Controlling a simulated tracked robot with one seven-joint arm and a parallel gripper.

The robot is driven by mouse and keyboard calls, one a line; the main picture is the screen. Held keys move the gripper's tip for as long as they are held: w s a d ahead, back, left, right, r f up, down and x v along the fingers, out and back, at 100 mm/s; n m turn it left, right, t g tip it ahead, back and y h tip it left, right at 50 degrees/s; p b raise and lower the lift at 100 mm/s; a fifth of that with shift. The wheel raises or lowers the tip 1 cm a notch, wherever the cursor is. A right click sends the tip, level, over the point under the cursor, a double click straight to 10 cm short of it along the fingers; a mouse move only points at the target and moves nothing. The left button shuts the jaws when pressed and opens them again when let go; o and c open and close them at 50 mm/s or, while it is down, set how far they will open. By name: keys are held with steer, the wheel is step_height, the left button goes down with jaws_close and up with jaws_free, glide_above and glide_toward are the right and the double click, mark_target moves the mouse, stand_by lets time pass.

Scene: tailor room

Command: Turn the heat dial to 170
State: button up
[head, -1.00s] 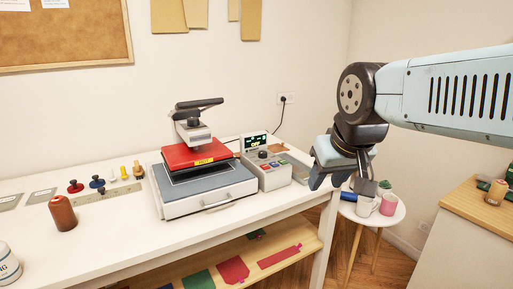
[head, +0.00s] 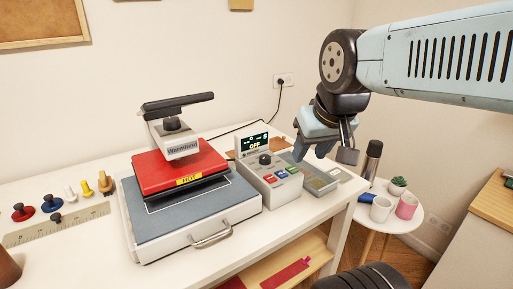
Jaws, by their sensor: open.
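The heat press (head: 190,195) stands on the white table, with a red upper plate (head: 178,167) marked HOT. To its right is the control box (head: 275,182), whose small display (head: 254,144) reads OFF. The heat dial (head: 265,159) is a dark round knob on the box's top, below the display. Its pointer setting is too small to read. Below it are red, blue and green buttons. My gripper (head: 322,158) is open and empty, to the right of the control box and apart from the dial in the picture.
A grey tray-like object (head: 316,178) lies right of the control box. A round side table (head: 405,230) holds mugs, a plant and a dark bottle (head: 371,160). A cable runs to the wall socket (head: 284,80).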

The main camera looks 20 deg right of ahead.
steer(key=shift+w, duration=0.15)
steer(key=shift+o, duration=1.3)
steer(key=shift+w+r, duration=0.1)
steer(key=shift+w, duration=0.05)
steer(key=shift+o, duration=0.8)
steer(key=w+r+n+g, duration=0.2)
steer(key=w+n, duration=0.8)
steer(key=w, duration=0.2)
steer(key=shift+w+a+g, duration=0.25)
steer(key=shift+a+g, duration=0.05)
steer(key=shift+a, duration=0.15)
steer(key=n+g, duration=0.3)
steer(key=n, duration=0.8)
glide_above(265, 156)
step_height(265, 156, down, 5)
steer(key=shift+n, duration=0.3)
step_height(265, 156, down, 14)
steer(key=shift+r, duration=0.1)
steer(key=c, duration=1.1)
